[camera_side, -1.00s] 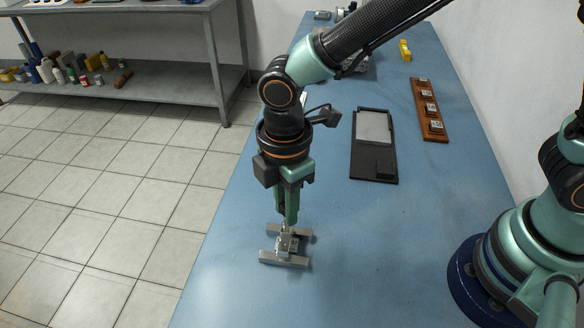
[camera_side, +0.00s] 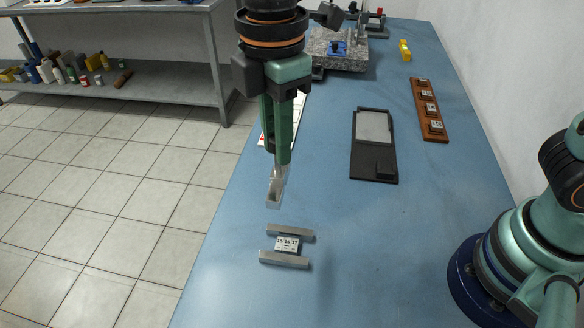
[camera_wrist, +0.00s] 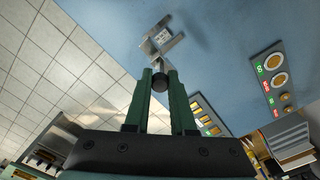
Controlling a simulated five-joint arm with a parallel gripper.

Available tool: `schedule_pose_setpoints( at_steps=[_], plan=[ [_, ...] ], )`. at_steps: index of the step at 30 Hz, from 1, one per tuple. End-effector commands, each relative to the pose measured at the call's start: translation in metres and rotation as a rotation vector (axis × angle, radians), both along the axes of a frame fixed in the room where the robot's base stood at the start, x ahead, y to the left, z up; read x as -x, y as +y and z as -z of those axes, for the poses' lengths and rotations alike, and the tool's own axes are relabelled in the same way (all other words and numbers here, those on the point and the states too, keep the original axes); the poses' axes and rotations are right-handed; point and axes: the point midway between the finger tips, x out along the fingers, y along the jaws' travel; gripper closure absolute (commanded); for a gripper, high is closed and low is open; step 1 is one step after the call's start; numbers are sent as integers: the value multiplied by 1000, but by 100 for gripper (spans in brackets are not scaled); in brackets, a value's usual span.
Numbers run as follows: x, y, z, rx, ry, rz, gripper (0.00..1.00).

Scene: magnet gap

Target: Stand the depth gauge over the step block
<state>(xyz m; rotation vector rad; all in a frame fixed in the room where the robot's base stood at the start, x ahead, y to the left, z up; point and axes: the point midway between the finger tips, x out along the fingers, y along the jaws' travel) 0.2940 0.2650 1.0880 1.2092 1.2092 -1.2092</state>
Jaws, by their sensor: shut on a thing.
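My gripper (camera_side: 280,163) is shut on a small pale metal piece (camera_side: 274,191) and holds it upright in the air. Two parallel steel bars (camera_side: 290,232) lie on the blue bench below, apart from it. Small white-faced blocks with dark numbers (camera_side: 287,244) sit between the bars. In the wrist view, my gripper (camera_wrist: 161,72) has a dark round end (camera_wrist: 159,82) between its fingers, and the bars and blocks (camera_wrist: 162,38) lie beyond. A blue object (camera_side: 338,47) stands on a granite plate at the back. I cannot tell which things are the depth gauge and the step block.
A black tray with a grey pad (camera_side: 386,166) lies right of centre. A wooden rack (camera_side: 431,112) holds several small blocks. A yellow piece (camera_side: 405,50) lies farther back. A white card (camera_side: 296,118) is partly hidden behind my gripper. The bench front is clear.

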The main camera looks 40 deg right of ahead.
Motion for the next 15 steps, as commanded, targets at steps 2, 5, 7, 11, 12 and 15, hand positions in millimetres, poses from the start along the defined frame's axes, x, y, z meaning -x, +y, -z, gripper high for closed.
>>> schedule_pose_setpoints(
  at_steps=[2,5,7,11,12,15],
  plan=[
    [-2,2,28,6,6,0,100],
    [-3,3,57,5,6,0,100],
    [-3,3,73,4,4,0,100],
    [-2,3,91,1,1,0,100],
    [-2,3,93,1,1,0,100],
    [-2,3,95,0,-1,0,100]
  ],
)
